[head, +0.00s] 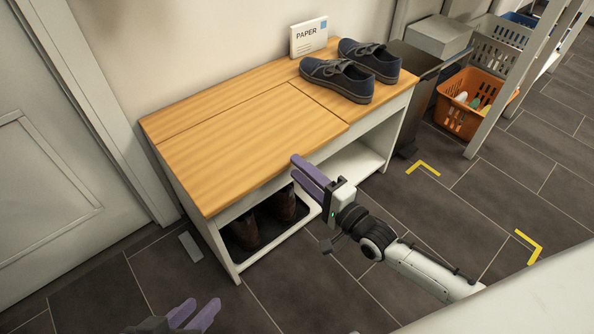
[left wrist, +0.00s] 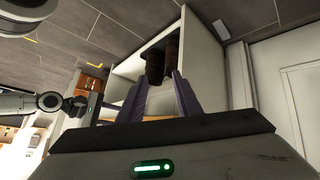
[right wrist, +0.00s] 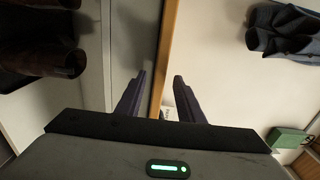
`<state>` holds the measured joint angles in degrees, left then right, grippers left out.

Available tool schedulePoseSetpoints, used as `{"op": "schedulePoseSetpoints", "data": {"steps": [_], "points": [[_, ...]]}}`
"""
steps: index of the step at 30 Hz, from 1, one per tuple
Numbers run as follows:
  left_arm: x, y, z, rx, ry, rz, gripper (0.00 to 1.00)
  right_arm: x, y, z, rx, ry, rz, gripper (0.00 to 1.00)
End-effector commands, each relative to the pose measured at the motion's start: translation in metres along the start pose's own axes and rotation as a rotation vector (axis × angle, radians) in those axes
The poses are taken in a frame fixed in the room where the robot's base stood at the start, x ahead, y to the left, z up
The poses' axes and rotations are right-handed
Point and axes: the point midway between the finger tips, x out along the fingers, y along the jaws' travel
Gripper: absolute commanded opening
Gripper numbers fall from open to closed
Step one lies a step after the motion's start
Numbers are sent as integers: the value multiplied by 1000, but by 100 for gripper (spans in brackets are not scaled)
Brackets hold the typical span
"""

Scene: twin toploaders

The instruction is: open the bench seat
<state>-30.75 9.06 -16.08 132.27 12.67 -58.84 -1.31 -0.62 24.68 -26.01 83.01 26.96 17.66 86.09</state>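The bench has a wooden top on a white body. Its seat panel (head: 260,135), bounded by seams at the back and right, lies flat and closed. My right gripper (head: 297,168) is just in front of the bench's front edge, fingers apart and empty. In the right wrist view the wooden edge (right wrist: 167,40) shows between and beyond the fingers (right wrist: 159,76); I cannot tell whether they touch it. My left gripper (head: 202,304) is low in front of the bench, open and empty. The left wrist view shows its fingers (left wrist: 159,76) apart, facing the bench's open compartment.
Dark blue shoes (head: 340,78) stand on the bench's right section, with a PAPER box (head: 309,38) behind. Brown boots (head: 281,205) stand in the lower compartment. An orange basket (head: 458,118) is at the right.

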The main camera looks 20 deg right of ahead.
Motion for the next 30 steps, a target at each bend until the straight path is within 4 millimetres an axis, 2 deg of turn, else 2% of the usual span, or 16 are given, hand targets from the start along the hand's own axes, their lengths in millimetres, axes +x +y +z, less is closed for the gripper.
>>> {"op": "schedulePoseSetpoints", "data": {"steps": [5,14,20,30], "points": [[0,3,-4,-6,21,12,31,15,1,0,1,0,0,34],[-1,4,-5,-8,24,15,31,17,0,0,1,0,1,34],[-1,4,-5,-7,24,14,31,17,0,0,0,0,1,1],[-4,3,-7,-3,21,9,31,16,-3,-1,0,2,6,0]]}}
